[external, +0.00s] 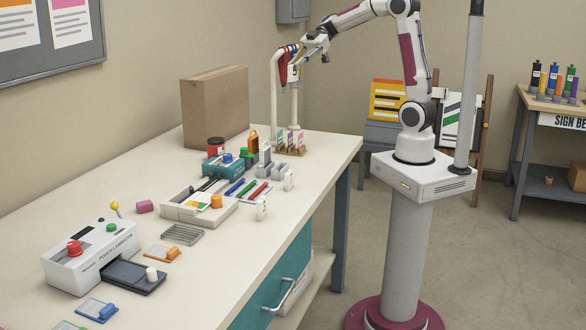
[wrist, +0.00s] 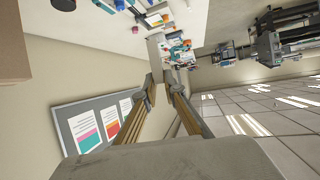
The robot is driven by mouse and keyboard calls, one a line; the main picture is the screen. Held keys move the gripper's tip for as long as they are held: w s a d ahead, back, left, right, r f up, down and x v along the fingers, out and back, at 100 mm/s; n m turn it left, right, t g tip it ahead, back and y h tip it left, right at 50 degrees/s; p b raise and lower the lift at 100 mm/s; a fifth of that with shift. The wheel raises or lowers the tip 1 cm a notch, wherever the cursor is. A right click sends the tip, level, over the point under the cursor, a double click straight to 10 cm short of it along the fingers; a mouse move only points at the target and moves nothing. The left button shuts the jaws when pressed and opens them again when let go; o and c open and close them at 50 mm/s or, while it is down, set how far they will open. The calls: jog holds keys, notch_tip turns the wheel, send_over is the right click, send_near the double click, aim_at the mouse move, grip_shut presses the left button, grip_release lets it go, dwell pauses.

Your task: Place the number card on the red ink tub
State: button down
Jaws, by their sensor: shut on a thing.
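The number card (external: 293,73) is a small white card with a dark digit, upright beside the white hook stand at the back of the bench. My gripper (external: 303,52) is shut on it, high above the bench top. In the wrist view my gripper (wrist: 161,82) has a pale piece, which looks like the card (wrist: 157,48), at its fingertips. I cannot tell whether the card touches the stand.
The white hook stand (external: 275,95) with coloured lanyards (external: 284,62) rises close to my gripper. A tall cardboard box (external: 215,103) stands behind the tub. A teal device (external: 222,166), an orange padlock-like piece (external: 253,141) and a card rack (external: 290,143) are near the tub.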

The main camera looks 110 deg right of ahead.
jog(key=w+d+m+t+h, duration=0.1)
jog(key=w+d+m+h, duration=0.1)
jog(key=w+d, duration=0.65)
jog(key=m+h, duration=0.4)
jog(key=h, duration=0.1)
send_over(221, 138)
jog(key=shift+t, duration=0.4)
jog(key=shift+a+f, duration=0.1)
jog(key=shift+f, duration=2.25)
jog(key=shift+f, duration=0.1)
notch_tip(221, 138, down, 14)
jog(key=shift+f, duration=0.1)
jog(key=shift+f, duration=1.8)
jog(key=shift+f, duration=0.1)
